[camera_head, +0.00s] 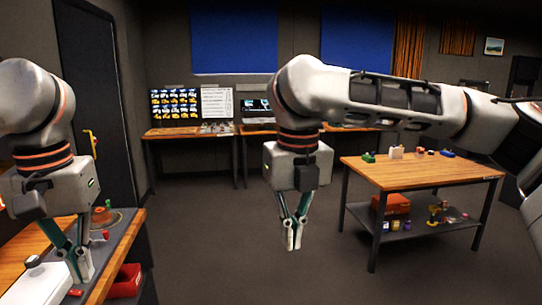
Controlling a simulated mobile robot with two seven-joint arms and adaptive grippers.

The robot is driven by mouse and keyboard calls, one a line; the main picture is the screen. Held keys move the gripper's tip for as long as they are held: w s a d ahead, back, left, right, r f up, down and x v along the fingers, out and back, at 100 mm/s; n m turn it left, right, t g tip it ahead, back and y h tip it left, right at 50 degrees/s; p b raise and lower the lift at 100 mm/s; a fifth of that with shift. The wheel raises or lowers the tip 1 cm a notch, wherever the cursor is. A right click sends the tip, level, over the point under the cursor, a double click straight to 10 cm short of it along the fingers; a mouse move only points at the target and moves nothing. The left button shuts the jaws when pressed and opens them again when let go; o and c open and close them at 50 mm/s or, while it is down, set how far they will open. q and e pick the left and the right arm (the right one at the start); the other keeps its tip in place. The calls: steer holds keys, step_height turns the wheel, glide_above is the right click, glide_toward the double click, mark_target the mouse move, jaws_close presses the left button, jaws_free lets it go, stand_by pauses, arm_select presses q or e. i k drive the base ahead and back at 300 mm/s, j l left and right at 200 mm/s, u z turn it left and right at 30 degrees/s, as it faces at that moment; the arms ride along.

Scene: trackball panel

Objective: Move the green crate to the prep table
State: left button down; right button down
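No green crate can be made out for sure. A small green object (368,157) sits at the left end of the wooden-topped table (428,179) on the right, too small to identify. No table is marked as the prep table. My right gripper (294,247) hangs fingers down over the open floor left of that table, its fingertips together and nothing between them. My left gripper (81,279) points down over the workbench (122,252) at lower left; its fingertips look together, with no held object visible.
The right table has a lower shelf with an orange-red box (391,203) and several small things. Desks (190,133) line the back wall. The grey floor between is clear.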

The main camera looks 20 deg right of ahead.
mark_target(455, 171)
steer(key=l+z, duration=0.15)
steer(key=z, duration=2.3)
steer(key=i, duration=3.85)
steer(key=l+z, duration=0.05)
steer(key=l, duration=0.05)
